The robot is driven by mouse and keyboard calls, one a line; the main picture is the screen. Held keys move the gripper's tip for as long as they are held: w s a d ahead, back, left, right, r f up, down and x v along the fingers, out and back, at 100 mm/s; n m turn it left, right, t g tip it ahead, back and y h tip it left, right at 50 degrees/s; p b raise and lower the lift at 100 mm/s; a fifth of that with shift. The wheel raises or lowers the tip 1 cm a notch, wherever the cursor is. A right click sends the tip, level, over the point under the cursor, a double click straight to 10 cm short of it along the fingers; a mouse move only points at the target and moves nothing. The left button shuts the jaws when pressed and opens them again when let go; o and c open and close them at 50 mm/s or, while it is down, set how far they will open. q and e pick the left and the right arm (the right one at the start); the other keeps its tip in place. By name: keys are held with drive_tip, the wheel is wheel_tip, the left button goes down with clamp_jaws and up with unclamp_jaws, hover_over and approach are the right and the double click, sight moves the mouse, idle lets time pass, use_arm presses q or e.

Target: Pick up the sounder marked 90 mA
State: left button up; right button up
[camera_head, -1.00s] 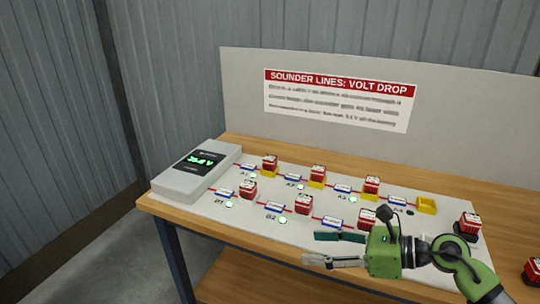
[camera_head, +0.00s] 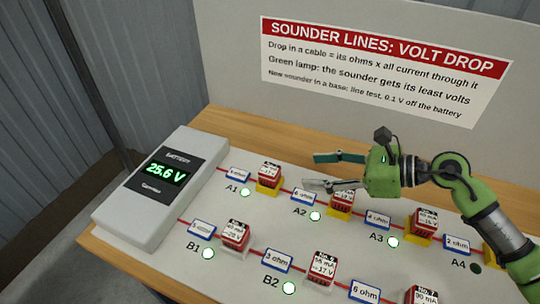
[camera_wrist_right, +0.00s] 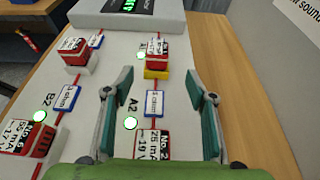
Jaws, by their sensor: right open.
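A red and white sounder (camera_head: 420,294) that reads 90 mA stands at the bottom edge of the head view, partly cut off. It is right of the 6 ohm block on the B row. My right gripper (camera_head: 312,171) is open and empty, above the A row near A2, well up and left of that sounder. In the right wrist view its two fingers (camera_wrist_right: 160,78) are spread above the line between A1 and A2, with nothing between them. The 90 mA sounder is not seen in the wrist view. My left gripper is not in view.
Other sounders stand at A1 (camera_head: 270,175), A2 (camera_head: 342,201), A3 (camera_head: 424,223), B1 (camera_head: 235,235) and B2 (camera_head: 322,268). A grey battery unit (camera_head: 165,185) reads 25.6 V at the left. A sign (camera_head: 380,70) is on the back panel.

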sight(278, 171)
drive_tip(key=shift+w+a, duration=0.25)
drive_tip(key=shift+a, duration=0.1)
drive_tip(key=p+x, duration=0.1)
drive_tip(key=x, duration=0.2)
drive_tip(key=p+x, duration=0.1)
drive_tip(key=x, duration=0.3)
drive_tip(key=shift+s+a+r, duration=0.1)
drive_tip(key=shift+s, duration=0.15)
drive_tip(key=shift+w+a, duration=0.2)
drive_tip(key=shift+a, duration=0.05)
drive_tip(key=shift+a+f+p, duration=0.15)
drive_tip(key=shift+f+p, duration=0.05)
drive_tip(key=shift+p, duration=0.15)
drive_tip(key=p+x, duration=0.2)
drive_tip(key=x, duration=0.2)
drive_tip(key=shift+a+f, duration=0.1)
drive_tip(key=shift+a, duration=0.15)
drive_tip(key=shift+w+a+f, duration=0.1)
drive_tip(key=shift+a+f, duration=0.1)
drive_tip(key=shift+d, duration=0.1)
drive_tip(key=shift+c, duration=1)
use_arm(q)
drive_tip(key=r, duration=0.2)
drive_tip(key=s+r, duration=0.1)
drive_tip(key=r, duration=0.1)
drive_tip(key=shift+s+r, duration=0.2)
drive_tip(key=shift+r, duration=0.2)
use_arm(e)
drive_tip(key=c, duration=1.1)
